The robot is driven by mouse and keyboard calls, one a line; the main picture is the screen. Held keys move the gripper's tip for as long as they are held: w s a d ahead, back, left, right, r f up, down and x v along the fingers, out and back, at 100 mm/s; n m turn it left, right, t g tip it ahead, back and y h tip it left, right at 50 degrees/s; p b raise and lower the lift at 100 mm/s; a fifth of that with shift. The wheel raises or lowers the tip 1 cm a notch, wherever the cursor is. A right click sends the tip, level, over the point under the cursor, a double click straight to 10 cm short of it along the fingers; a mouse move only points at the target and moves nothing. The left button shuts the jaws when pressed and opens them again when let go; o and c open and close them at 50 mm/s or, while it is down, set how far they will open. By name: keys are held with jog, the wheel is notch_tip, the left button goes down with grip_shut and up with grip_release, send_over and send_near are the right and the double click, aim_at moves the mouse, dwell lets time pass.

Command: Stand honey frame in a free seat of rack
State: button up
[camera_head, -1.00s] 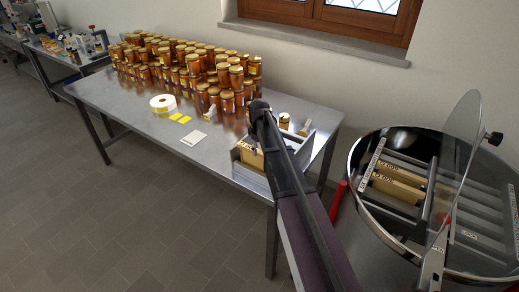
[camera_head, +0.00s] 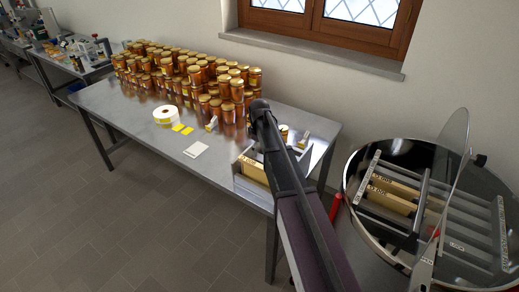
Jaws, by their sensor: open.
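A light wooden frame (camera_head: 254,172) with dark lettering on its top bar stands in a grey box (camera_head: 262,202) at the table's front right edge. My arm covers much of this box, so its other contents are hidden. In the round metal drum (camera_head: 352,212) at the right, a grey rack (camera_head: 425,188) holds wooden frames (camera_head: 396,188) side by side, with lettering on their ends. Other places between the rack's bars, to the right, look empty. My arm crosses the middle of the picture. My gripper is hidden behind it.
The steel table (camera_head: 140,115) carries many honey jars (camera_head: 190,72), a label roll (camera_head: 166,116) and white cards (camera_head: 196,150). A clear lid (camera_head: 455,150) stands raised over the drum. A red handle (camera_head: 336,207) sits beside the drum. The floor at left is clear.

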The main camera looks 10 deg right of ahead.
jog(key=shift+r+p, duration=2.45)
jog(key=shift+r, duration=0.3)
jog(key=s+f+m+b, duration=0.3)
jog(key=s+f+b, duration=0.1)
jog(key=s, duration=0.5)
jog(key=s+f+m+b, duration=0.3)
jog(key=s+f+b, duration=0.1)
jog(key=s, duration=0.5)
jog(key=s+f+m+b, duration=0.3)
jog(key=s+f+b, duration=0.1)
jog(key=s, duration=0.5)
jog(key=shift+s, duration=0.15)
jog(key=shift+d, duration=0.1)
jog(key=shift+c, duration=1)
jog(key=shift+f, duration=0.1)
